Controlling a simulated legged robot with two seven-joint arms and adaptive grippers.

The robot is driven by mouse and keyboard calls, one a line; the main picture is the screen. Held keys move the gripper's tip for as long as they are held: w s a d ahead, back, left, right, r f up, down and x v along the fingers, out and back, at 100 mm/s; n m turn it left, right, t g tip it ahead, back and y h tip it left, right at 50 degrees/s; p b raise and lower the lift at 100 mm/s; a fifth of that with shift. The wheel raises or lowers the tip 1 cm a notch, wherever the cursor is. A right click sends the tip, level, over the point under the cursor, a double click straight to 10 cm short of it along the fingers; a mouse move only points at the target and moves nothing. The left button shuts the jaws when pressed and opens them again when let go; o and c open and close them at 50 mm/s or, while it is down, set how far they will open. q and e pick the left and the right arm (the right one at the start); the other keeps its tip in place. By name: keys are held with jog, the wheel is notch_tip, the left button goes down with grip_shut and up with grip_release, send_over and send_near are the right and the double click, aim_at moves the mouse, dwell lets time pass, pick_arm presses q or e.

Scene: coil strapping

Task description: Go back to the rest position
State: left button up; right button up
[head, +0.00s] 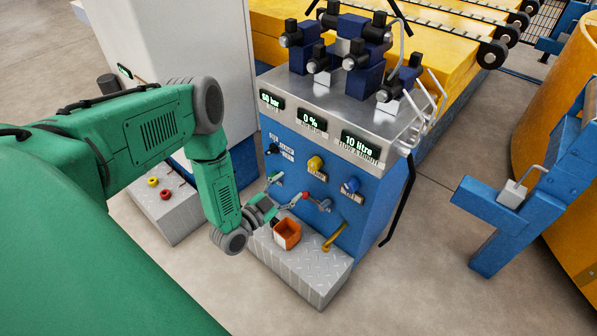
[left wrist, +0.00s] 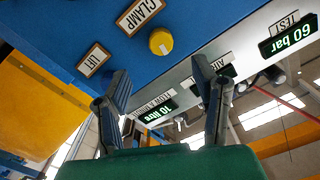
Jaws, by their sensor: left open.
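My left gripper (head: 288,190) is open in front of the blue control panel (head: 370,215), with nothing seen between its fingers. In the left wrist view the two fingers (left wrist: 165,82) stand wide apart. The panel's yellow knob (head: 316,164) is beyond the gripper; it also shows in the left wrist view (left wrist: 161,41) beside a CLAMP label. A blue knob (head: 351,185) sits to its right. A red-tipped part near the fingertips is too small to tell. My right gripper is not in view.
An orange open box (head: 287,233) and a yellow handle (head: 335,236) are at the metal step (head: 315,275). Displays (head: 311,120) read 60 bar, 0 % and 10 litre. A white cabinet (head: 170,40) stands left. Blue framework (head: 520,205) stands right, with bare floor between.

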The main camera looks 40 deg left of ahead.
pick_arm(q)
jog(key=shift+s, duration=0.5)
jog(key=shift+a, duration=0.1)
jog(key=s+d+f+n+g+h+p, duration=0.2)
jog(key=s+d+n+g, duration=0.1)
jog(key=s+d+g, duration=0.85)
jog(key=s+r+n+g+y, duration=0.1)
jog(key=s+r+g, duration=0.1)
jog(key=s, duration=0.6)
jog(key=s+a+r+n+g+y, duration=0.1)
jog(key=s+r+g+y, duration=0.1)
jog(key=s, duration=0.5)
jog(key=shift+s+a+r+n+g+p, duration=0.2)
jog(key=shift+s+r+n+g+p, duration=0.15)
jog(key=shift+r+g, duration=0.5)
